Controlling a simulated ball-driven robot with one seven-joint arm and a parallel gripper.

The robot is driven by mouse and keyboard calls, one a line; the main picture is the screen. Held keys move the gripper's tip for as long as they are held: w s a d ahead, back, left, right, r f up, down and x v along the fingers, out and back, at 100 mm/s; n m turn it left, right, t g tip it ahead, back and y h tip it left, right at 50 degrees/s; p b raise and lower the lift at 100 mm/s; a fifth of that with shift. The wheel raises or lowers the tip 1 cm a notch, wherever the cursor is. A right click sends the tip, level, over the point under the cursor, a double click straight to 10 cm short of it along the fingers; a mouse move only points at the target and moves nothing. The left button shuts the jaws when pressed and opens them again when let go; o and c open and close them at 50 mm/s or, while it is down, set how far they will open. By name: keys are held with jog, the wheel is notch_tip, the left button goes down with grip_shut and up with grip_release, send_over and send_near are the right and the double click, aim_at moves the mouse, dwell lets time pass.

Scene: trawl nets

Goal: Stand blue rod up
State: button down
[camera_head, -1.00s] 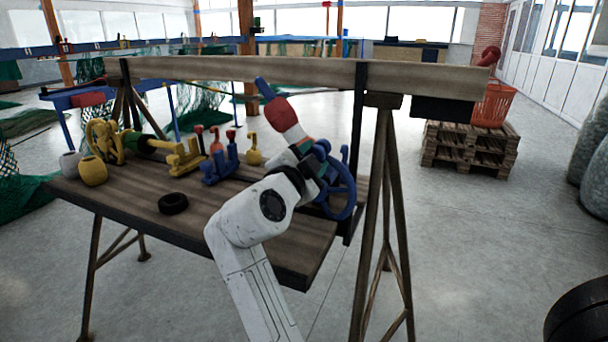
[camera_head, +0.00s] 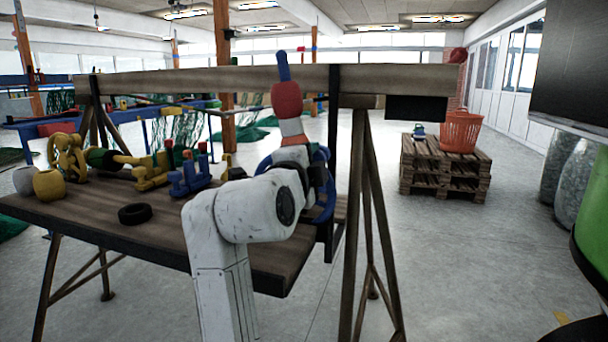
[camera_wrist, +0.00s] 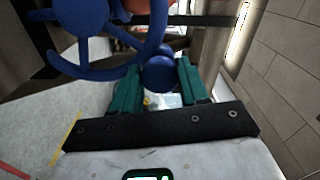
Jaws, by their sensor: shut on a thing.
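The blue rod (camera_head: 284,68) sticks up out of a red float (camera_head: 287,98) with a white part (camera_head: 292,128) below it. It stands nearly upright, leaning slightly to the left at the top. My gripper is shut on the rod's lower blue end, seen in the wrist view as a rounded blue piece (camera_wrist: 158,74) between the green fingers. In the head view my wrist hides most of this grip. I cannot tell whether the rod's lower end touches anything.
A blue spoked wheel (camera_wrist: 90,28) is close beside the gripper. The wooden table (camera_head: 90,215) holds a black ring (camera_head: 134,213), yellow and blue fittings and pots at left. A beam (camera_head: 200,82) on trestles runs behind. An orange basket (camera_head: 461,131) sits on pallets at right.

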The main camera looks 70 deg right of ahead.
jog(key=shift+s+f+m+b, duration=0.75)
jog(key=shift+m+b, duration=0.25)
jog(key=shift+b, duration=0.55)
jog(key=shift+s+d, duration=0.1)
jog(key=shift+s, duration=0.05)
jog(key=c, duration=0.6)
grip_release()
jog(key=a+p, duration=0.1)
jog(key=a, duration=1)
jog(key=shift+s, duration=0.15)
